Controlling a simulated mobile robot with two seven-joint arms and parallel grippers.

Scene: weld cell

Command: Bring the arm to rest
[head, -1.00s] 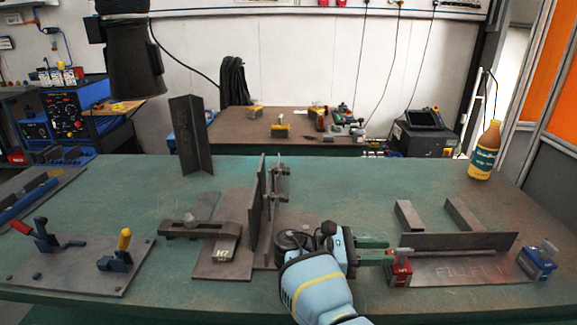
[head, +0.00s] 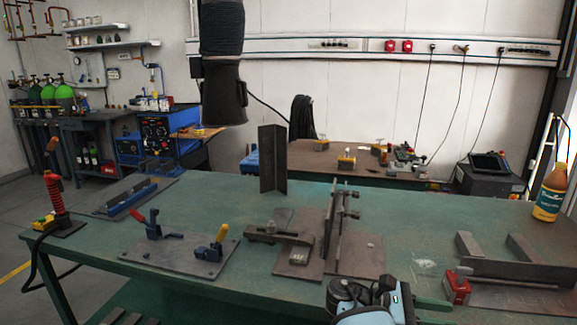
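My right arm's blue and black wrist shows at the bottom edge, right of the middle, over the front of the green bench (head: 215,298). My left gripper is not in view.
A clamped upright plate fixture (head: 330,238) stands mid-bench, with an angle iron (head: 272,160) behind it. A toggle-clamp plate (head: 180,254) lies left. Steel plates (head: 520,272) and a yellow bottle (head: 550,193) are at right. A red-handled torch (head: 54,195) stands at the left corner.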

